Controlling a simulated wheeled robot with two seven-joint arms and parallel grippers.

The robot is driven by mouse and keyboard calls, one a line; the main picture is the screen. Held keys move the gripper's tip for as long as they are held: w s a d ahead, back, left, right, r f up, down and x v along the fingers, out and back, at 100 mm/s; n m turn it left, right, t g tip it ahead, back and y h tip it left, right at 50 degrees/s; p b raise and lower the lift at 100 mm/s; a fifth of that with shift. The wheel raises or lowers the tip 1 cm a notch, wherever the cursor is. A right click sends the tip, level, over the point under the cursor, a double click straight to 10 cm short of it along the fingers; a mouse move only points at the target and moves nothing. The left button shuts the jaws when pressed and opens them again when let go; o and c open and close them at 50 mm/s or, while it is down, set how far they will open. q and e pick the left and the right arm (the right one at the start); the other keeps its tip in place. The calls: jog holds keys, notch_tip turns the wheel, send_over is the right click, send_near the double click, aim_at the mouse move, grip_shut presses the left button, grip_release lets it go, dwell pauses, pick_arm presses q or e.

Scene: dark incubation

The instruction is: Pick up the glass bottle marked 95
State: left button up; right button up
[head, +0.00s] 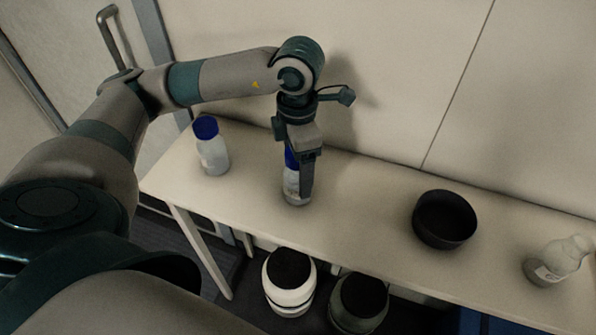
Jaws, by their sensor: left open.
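A clear glass bottle with a blue cap (292,190) stands upright on the table, right at my left gripper. My left gripper (304,190) is open and points down over this bottle, with a finger in front of its right side. The gripper hides most of the cap and upper body. A second blue-capped glass bottle (213,155) stands upright to the left, apart from the gripper. A third bottle (557,261), clear with no blue cap in sight, is at the far right. I cannot read a number 95 on any of them. My right gripper is not in view.
A black bowl (444,220) sits on the pale narrow table (360,205) between the middle and far right bottles. The wall stands close behind the table. Two round stools (290,297) are below the front edge. The tabletop between gripper and bowl is clear.

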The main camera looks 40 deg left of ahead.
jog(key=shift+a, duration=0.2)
pick_arm(q)
jog(key=shift+c, duration=0.9)
jog(key=c, duration=1.3)
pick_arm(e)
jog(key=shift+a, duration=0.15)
pick_arm(q)
jog(key=shift+r, duration=0.1)
jog(key=shift+c, duration=0.2)
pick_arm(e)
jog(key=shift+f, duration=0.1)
